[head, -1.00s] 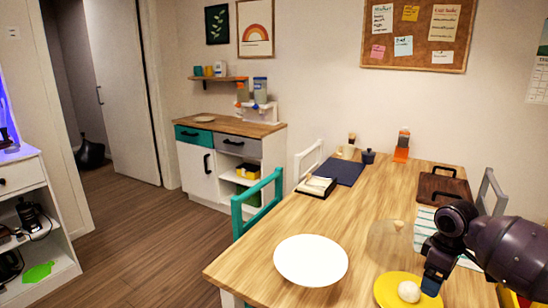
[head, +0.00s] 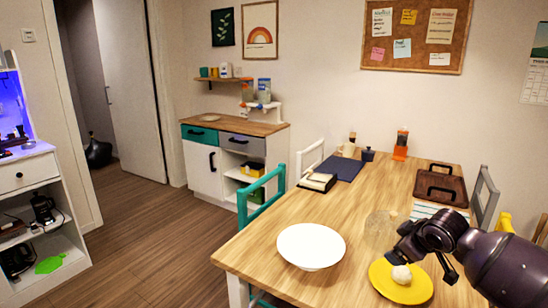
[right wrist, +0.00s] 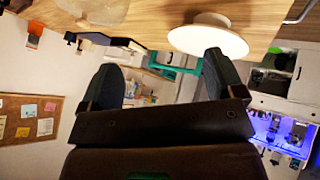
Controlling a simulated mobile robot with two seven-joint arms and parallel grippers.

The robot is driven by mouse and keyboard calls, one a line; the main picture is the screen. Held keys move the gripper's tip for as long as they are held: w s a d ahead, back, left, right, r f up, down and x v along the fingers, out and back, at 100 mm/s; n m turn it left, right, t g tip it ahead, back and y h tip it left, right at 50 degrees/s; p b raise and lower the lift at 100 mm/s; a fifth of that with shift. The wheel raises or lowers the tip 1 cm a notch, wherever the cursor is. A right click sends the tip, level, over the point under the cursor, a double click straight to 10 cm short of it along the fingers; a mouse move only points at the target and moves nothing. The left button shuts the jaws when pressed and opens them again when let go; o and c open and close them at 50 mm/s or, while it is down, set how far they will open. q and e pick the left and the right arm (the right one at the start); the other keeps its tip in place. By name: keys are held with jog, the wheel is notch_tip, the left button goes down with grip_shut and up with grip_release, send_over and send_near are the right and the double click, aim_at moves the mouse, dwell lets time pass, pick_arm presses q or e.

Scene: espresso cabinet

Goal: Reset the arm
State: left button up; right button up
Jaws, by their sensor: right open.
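My right arm comes in from the right in the head view. Its dark gripper (head: 422,268) is open above the table, close to a yellow plate (head: 383,283) with a round white item (head: 402,274) on it. In the right wrist view, the two fingers of the gripper (right wrist: 165,75) stand wide apart with nothing held between them. My left gripper is not in view.
The wooden table (head: 335,222) holds a white plate (head: 311,246), a clear glass bowl (head: 379,226), a dark tray (head: 440,186) and a dark blue mat (head: 338,166). A teal chair (head: 245,205) stands at its left side. Floor left of it is clear.

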jog(key=s+a+f+t+y, duration=0.3)
jog(key=s+a+f+t, duration=0.2)
jog(key=s+a+f, duration=0.4)
jog(key=s+d+f+m+h, duration=0.1)
jog(key=s+f, duration=0.3)
jog(key=s, duration=0.6)
jog(key=s+d+f+m+g+h, duration=0.1)
jog(key=s+f+m, duration=0.2)
jog(key=s, duration=0.6)
jog(key=s+d+f+m+g+h, duration=0.1)
jog(key=s+f+m+h, duration=0.1)
jog(key=s+f, duration=0.5)
jog(key=s+m, duration=0.1)
jog(key=s, duration=0.2)
jog(key=shift+s+d+f, duration=0.15)
jog(key=shift+s+d, duration=0.15)
